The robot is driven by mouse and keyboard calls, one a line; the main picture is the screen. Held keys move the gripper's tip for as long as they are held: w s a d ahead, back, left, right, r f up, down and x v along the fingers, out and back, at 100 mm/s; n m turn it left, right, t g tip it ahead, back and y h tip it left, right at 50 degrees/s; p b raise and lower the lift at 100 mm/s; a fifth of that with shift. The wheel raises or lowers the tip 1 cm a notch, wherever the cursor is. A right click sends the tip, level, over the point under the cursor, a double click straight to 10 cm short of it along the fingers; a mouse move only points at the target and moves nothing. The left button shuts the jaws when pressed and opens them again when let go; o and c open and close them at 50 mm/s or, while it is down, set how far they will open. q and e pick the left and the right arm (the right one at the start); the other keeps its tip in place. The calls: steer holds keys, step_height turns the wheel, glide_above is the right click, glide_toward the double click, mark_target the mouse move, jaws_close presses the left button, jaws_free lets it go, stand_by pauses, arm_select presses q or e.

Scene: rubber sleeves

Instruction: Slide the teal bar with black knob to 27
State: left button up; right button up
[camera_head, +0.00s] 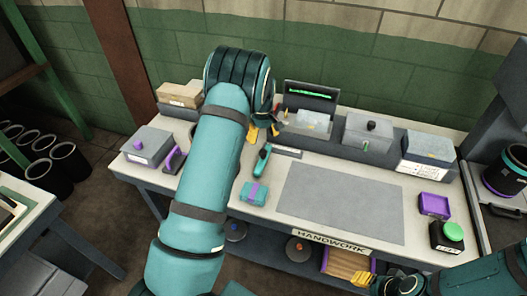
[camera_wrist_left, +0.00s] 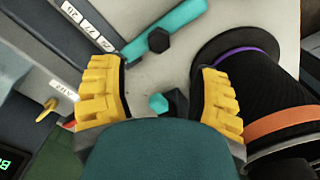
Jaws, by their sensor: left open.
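In the left wrist view a teal bar (camera_wrist_left: 182,22) with a black knob (camera_wrist_left: 158,40) lies diagonally on a pale surface, beside a dark strip with white number labels (camera_wrist_left: 88,30). The knob shows just beyond the gap between my open left fingers (camera_wrist_left: 163,68), apart from both. The bar's exact reading is too small to tell. In the head view my left gripper (camera_head: 263,132) points down at the back of the bench, and my arm hides part of that area. A teal piece with a dark end (camera_head: 262,161) lies just in front of it. My right gripper (camera_head: 378,282) is low at the front edge.
A black cylinder with an orange band (camera_wrist_left: 265,110) stands close to my right-hand finger in the wrist view. On the bench are a grey mat (camera_head: 340,200), a teal block (camera_head: 254,193), a purple tray (camera_head: 434,205) and grey boxes (camera_head: 368,133) at the back.

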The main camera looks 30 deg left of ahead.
mark_target(263, 151)
arm_select(q)
step_height(263, 151, down, 8)
steer(key=shift+w+f, duration=0.1)
steer(key=shift+f, duration=0.05)
stand_by(0.3)
